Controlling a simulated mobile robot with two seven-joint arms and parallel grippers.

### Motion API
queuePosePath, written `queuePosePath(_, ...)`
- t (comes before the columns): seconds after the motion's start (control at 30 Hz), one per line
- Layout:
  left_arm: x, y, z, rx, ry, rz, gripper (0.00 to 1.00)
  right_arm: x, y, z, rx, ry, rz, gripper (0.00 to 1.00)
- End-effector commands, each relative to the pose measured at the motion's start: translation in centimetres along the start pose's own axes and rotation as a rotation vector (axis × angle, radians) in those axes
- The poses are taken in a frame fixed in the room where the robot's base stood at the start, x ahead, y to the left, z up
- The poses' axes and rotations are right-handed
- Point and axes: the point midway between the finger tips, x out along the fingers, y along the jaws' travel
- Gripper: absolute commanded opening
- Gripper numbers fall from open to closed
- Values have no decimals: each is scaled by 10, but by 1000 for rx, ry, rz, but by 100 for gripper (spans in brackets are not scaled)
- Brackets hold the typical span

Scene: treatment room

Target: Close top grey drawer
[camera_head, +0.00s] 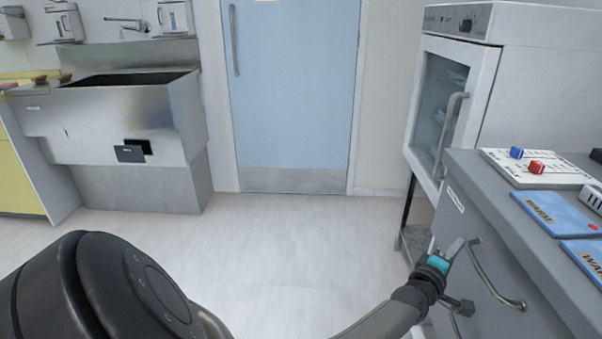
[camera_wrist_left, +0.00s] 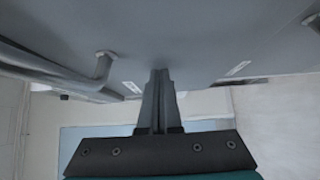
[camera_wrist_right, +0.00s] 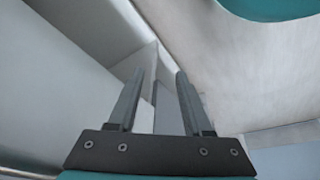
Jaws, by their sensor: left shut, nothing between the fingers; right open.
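The grey drawer front (camera_head: 500,255) is on the side of the grey cabinet at the right of the head view, with a curved metal bar handle (camera_head: 495,283). My left gripper (camera_head: 459,245) is shut and empty, its fingertips at the drawer front beside the handle's far end. In the left wrist view the shut fingers (camera_wrist_left: 160,75) point at the grey front (camera_wrist_left: 200,35), touching or almost touching it. The handle (camera_wrist_left: 50,72) is to their left there. I cannot tell how far the drawer stands out. My right gripper (camera_wrist_right: 158,78) is open and empty, seen only in its wrist view.
The cabinet top (camera_head: 478,185) carries a white board (camera_head: 535,168) with red and blue pieces and blue mats (camera_head: 555,215). A white glass-door unit (camera_head: 447,100) stands behind. A steel sink (camera_head: 130,120) is at left; the floor (camera_head: 280,240) before the blue door (camera_head: 290,90) is clear.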

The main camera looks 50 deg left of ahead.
Motion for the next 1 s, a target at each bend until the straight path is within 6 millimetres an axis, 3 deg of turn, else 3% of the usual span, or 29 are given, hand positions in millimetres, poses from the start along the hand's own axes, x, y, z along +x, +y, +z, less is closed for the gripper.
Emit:
queuePosePath(0.3,20,0,20,0,0,0,0,-20,1,-12,2,34,2,50)
queuePosePath(1.0,24,4,27,-2,-8,4,0,-23,1,-13,2,37,3,50)
